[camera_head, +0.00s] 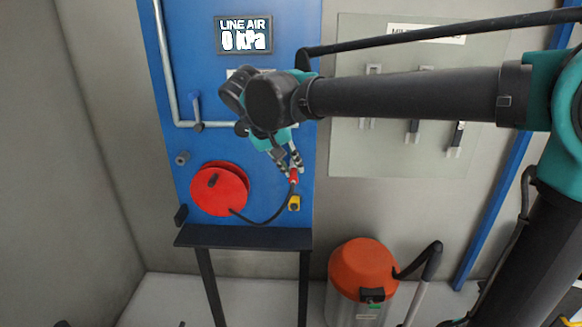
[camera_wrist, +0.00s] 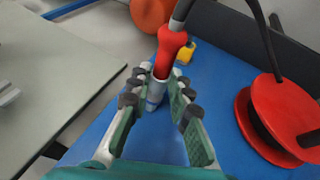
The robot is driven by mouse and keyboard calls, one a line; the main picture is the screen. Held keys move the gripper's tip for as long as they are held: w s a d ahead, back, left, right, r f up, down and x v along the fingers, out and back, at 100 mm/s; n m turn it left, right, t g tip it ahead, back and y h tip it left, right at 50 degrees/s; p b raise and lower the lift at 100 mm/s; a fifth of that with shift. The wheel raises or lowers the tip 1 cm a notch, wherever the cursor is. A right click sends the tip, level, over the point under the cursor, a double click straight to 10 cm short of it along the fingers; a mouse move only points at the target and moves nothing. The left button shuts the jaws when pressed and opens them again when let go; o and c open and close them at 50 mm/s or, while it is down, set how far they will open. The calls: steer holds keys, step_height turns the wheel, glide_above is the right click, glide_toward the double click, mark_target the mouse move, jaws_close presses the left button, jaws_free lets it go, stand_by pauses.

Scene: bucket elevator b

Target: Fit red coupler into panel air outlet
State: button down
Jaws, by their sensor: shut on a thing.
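The red coupler (camera_head: 293,175) is at my gripper's fingertips, in front of the lower right of the blue panel (camera_head: 190,60). My gripper (camera_head: 289,164) points down and is shut on the coupler. In the wrist view the red body (camera_wrist: 171,48) lies beyond the fingertips (camera_wrist: 160,82), and its silver end (camera_wrist: 155,93) is between the fingers. A black hose runs from the coupler to the red reel (camera_head: 207,189). A small grey round fitting (camera_head: 182,158) on the panel's left looks like the air outlet; it is not seen in the wrist view.
A yellow block (camera_head: 294,203) sits on the panel just below the coupler. A dark ledge (camera_head: 240,238) runs below. The display (camera_head: 244,36) reads LINE AIR 0 kPa. An orange-topped vacuum (camera_head: 362,268) stands on the floor.

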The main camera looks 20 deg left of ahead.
steer(key=shift+w+a, duration=0.2)
steer(key=shift+w, duration=0.65)
steer(key=c, duration=1.3)
jaws_free()
steer(key=v, duration=1.2)
